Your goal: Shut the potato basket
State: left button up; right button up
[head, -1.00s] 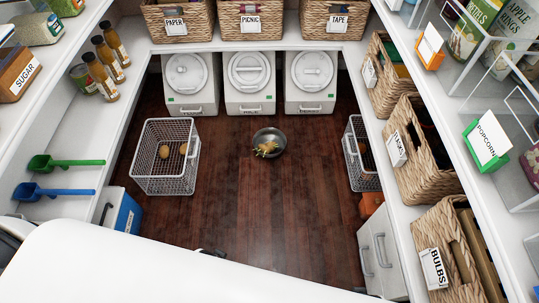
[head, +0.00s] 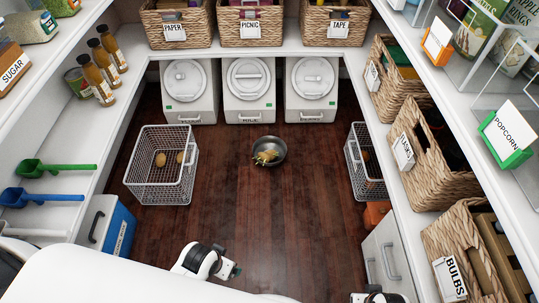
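The potato basket is a wire basket (head: 163,184) on the floor at the left, standing out from under the left shelf. Potatoes (head: 160,160) lie inside it, and its handle side faces right. My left gripper (head: 234,270) is low in the head view, right of the basket and nearer to me, clear of it. Its fingers are too small and turned to tell open from shut. My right arm's end (head: 375,296) only just shows at the bottom edge, by the white cabinet; its fingers are hidden.
A metal bowl (head: 269,151) with food scraps sits mid-floor, right of the basket. A second wire basket (head: 368,170) stands under the right shelf. A blue box (head: 121,230) stands nearer me at left. White bins (head: 250,90) line the back.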

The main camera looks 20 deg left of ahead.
aim_at(150, 200)
jog(key=u, duration=1.3)
jog(key=i+l+u, duration=0.15)
jog(key=i+l, duration=0.4)
jog(key=i, duration=0.15)
